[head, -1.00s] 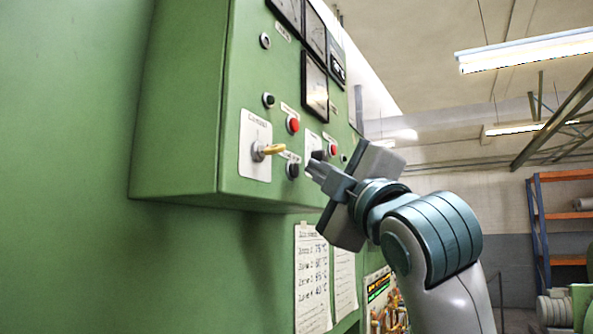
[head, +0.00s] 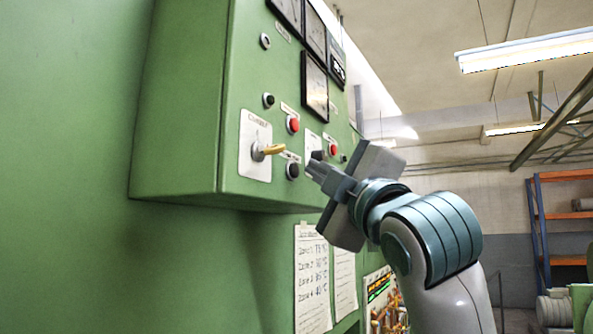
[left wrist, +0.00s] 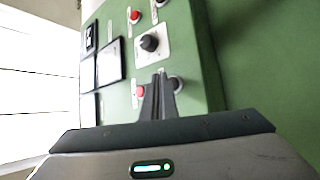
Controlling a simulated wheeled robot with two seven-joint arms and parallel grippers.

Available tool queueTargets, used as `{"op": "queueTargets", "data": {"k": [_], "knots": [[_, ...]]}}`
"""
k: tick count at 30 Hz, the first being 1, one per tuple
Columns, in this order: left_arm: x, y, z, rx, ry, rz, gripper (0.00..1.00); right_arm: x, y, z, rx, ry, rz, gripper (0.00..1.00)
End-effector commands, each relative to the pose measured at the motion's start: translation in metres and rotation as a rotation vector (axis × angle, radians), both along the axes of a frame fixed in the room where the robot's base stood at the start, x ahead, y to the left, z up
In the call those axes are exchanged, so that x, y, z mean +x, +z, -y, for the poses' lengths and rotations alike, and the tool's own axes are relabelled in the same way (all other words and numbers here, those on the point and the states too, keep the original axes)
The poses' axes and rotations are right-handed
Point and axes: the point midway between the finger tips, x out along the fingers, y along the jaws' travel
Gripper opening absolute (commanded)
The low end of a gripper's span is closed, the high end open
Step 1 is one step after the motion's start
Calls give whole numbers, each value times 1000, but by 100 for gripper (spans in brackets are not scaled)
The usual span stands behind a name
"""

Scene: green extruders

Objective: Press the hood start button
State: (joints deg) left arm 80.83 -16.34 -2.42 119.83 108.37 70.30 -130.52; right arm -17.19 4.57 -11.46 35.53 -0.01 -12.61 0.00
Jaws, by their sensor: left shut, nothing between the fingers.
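A green control cabinet (head: 190,100) fills the left of the head view. Its face carries a red button (head: 293,124) with a black button (head: 292,170) below it, and another red button (head: 332,149) to the right. Which one starts the hood cannot be told; the labels are too small. My left gripper (head: 313,168) is shut and empty, its tips close in front of the panel, right of the black button. In the left wrist view, the shut fingers (left wrist: 158,85) appear between a red button (left wrist: 140,91) and a black button (left wrist: 177,84). Contact cannot be told.
A yellow-handled switch (head: 268,151) sticks out from a white plate left of the buttons. A black knob on a white plate shows in the left wrist view (left wrist: 149,42). Meters (head: 314,87) sit above; paper sheets (head: 312,275) hang below. Open room lies to the right.

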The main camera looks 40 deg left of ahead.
Motion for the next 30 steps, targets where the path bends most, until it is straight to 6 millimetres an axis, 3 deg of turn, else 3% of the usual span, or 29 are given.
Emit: {"op": "queueTargets", "data": {"k": [30], "knots": [[-2,0,-9,0,0,0,0,0,-2,0,0,0,0,50]]}}
